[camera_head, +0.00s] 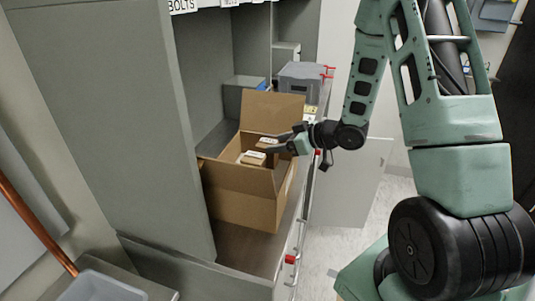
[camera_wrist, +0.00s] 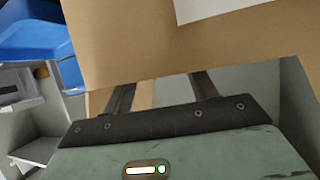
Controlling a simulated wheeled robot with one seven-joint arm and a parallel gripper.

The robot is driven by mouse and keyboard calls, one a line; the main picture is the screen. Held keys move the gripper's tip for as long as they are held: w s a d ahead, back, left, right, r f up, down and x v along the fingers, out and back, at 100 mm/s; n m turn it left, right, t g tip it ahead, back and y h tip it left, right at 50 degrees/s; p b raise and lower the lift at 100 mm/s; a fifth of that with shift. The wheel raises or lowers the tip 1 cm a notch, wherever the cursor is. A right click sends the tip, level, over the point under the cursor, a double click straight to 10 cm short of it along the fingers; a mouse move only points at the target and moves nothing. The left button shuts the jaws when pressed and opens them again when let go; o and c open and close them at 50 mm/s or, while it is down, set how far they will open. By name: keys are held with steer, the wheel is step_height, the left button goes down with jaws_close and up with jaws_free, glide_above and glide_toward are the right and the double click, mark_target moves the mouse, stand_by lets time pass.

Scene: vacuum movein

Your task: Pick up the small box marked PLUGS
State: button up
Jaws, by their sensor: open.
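An open cardboard carton (camera_head: 240,195) stands on the shelf in the head view, its flaps up. Inside it are small tan boxes with white labels: one nearer box (camera_head: 252,159) and one behind it (camera_head: 268,142). Their print is too small to read, so I cannot tell which is marked PLUGS. My gripper (camera_head: 276,145) reaches in from the right over the carton, close to these boxes. In the wrist view my gripper (camera_wrist: 162,88) has its two fingers apart, with the tips hidden behind a brown cardboard surface (camera_wrist: 130,40) bearing a white patch. Nothing shows held.
A tall grey cabinet side (camera_head: 120,110) stands left of the carton. A grey case (camera_head: 300,80) with red latches sits behind it. A blue bin (camera_wrist: 30,35) is at the upper left of the wrist view. A grey tub (camera_head: 100,288) is at the lower left.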

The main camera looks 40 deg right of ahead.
steer(key=shift+x, duration=1.25)
steer(key=c, duration=0.9)
steer(key=shift+r, duration=0.1)
steer(key=shift+c, duration=0.2)
